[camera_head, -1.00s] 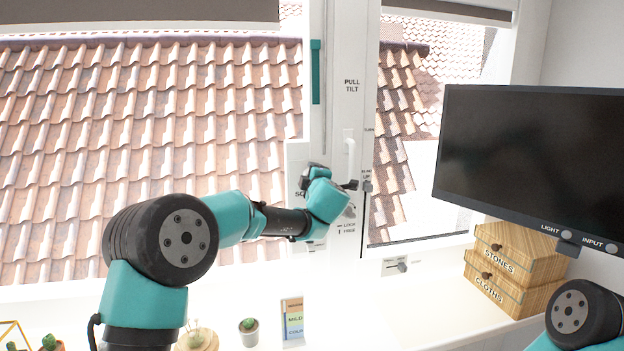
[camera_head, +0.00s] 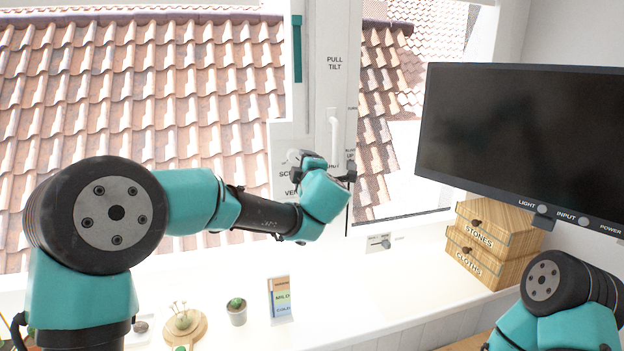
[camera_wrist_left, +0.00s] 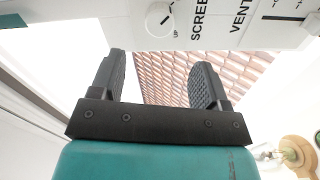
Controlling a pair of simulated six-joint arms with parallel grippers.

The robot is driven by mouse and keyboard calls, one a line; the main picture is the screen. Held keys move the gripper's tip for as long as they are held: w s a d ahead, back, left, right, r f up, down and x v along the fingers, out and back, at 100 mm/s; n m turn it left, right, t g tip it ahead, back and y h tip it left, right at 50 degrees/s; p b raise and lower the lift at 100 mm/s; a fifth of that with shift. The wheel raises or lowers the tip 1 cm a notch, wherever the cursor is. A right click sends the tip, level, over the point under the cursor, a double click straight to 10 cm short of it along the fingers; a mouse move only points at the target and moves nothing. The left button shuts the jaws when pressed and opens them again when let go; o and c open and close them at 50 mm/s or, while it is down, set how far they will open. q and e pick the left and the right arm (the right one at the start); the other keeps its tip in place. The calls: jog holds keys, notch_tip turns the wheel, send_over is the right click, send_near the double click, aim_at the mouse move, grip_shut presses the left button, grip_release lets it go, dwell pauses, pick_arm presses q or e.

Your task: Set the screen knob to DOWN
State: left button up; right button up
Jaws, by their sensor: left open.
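The screen knob (camera_wrist_left: 159,19) is a round white dial at the top of the left wrist view, with an "UP" mark beside it and the word "SCREEN" on its panel. Its pointer is too small to read surely. In the head view the knob (camera_head: 293,156) shows just left of my gripper, above the "SCREEN" label, partly blocked. My left gripper (camera_head: 325,167) is in front of the white window panel. In the wrist view its jaws (camera_wrist_left: 158,70) are apart with nothing between them, and the knob lies beyond the fingertips, not touched. My right gripper is out of frame.
A white window handle (camera_head: 334,132) stands above my gripper. A slider plate (camera_head: 380,244) is lower right. The sill holds a small cactus pot (camera_head: 236,312), a card stand (camera_head: 281,298) and wooden drawers (camera_head: 492,240). A black monitor (camera_head: 520,140) is at right.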

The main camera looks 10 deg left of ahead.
pick_arm(q)
jog(key=v, duration=0.7)
jog(key=shift+s, duration=0.25)
